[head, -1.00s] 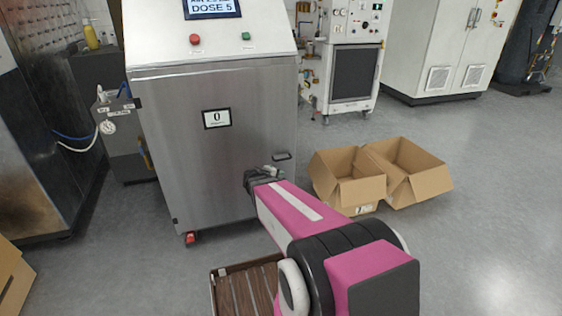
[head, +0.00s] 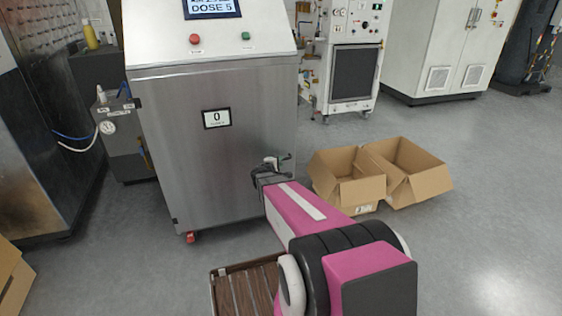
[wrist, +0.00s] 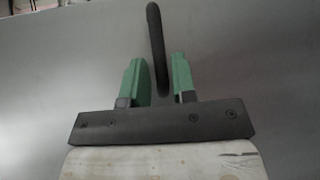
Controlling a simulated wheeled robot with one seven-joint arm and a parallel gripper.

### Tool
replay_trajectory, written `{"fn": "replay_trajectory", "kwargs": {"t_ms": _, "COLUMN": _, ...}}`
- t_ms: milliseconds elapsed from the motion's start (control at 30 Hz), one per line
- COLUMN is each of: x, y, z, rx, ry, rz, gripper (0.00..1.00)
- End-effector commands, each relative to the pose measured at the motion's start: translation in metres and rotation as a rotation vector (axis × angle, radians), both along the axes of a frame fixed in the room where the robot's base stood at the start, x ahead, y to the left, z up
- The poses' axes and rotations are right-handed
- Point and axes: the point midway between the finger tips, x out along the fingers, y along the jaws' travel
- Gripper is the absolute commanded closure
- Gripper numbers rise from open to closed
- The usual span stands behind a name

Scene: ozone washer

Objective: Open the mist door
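The mist door (head: 200,130) is the brushed steel front panel of the washer in the head view, and it looks shut. A small white display reading 0 (head: 216,118) is on it. Its dark bar handle (wrist: 156,45) shows in the wrist view, reaching down between the two green fingers. My gripper (wrist: 160,75) is open, with one finger on each side of the handle's lower end. A gap shows on the left side; the right finger is close to the handle, and I cannot tell if it touches. In the head view my gripper (head: 272,165) hides the handle.
Two open cardboard boxes (head: 375,175) stand on the floor just right of my arm. A dark slatted tray (head: 245,285) is low in front. A grey unit with a gauge (head: 120,135) stands left of the washer. Floor at the right is clear.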

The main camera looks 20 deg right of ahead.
Motion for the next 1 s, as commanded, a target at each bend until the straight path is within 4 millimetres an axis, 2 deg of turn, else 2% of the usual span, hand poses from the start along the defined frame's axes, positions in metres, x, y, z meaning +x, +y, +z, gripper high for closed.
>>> {"fn": "replay_trajectory", "kwargs": {"t_ms": 33, "x": 0.007, "y": -0.005, "z": -0.002, "rx": 0.0, "ry": 0.0, "rz": -0.001, "gripper": 0.75}}
{"fn": "replay_trajectory", "kwargs": {"t_ms": 200, "x": 0.016, "y": -0.016, "z": -0.004, "rx": 0.0, "ry": 0.0, "rz": -0.001, "gripper": 0.75}}
{"fn": "replay_trajectory", "kwargs": {"t_ms": 567, "x": 0.018, "y": -0.019, "z": -0.004, "rx": 0.001, "ry": 0.001, "rz": 0.0, "gripper": 0.75}}
{"fn": "replay_trajectory", "kwargs": {"t_ms": 667, "x": 0.018, "y": -0.019, "z": -0.004, "rx": 0.001, "ry": 0.001, "rz": 0.0, "gripper": 1.0}}
{"fn": "replay_trajectory", "kwargs": {"t_ms": 867, "x": 0.017, "y": -0.019, "z": -0.004, "rx": 0.002, "ry": 0.001, "rz": -0.002, "gripper": 1.0}}
{"fn": "replay_trajectory", "kwargs": {"t_ms": 1000, "x": 0.007, "y": -0.017, "z": -0.004, "rx": 0.001, "ry": 0.001, "rz": -0.017, "gripper": 1.0}}
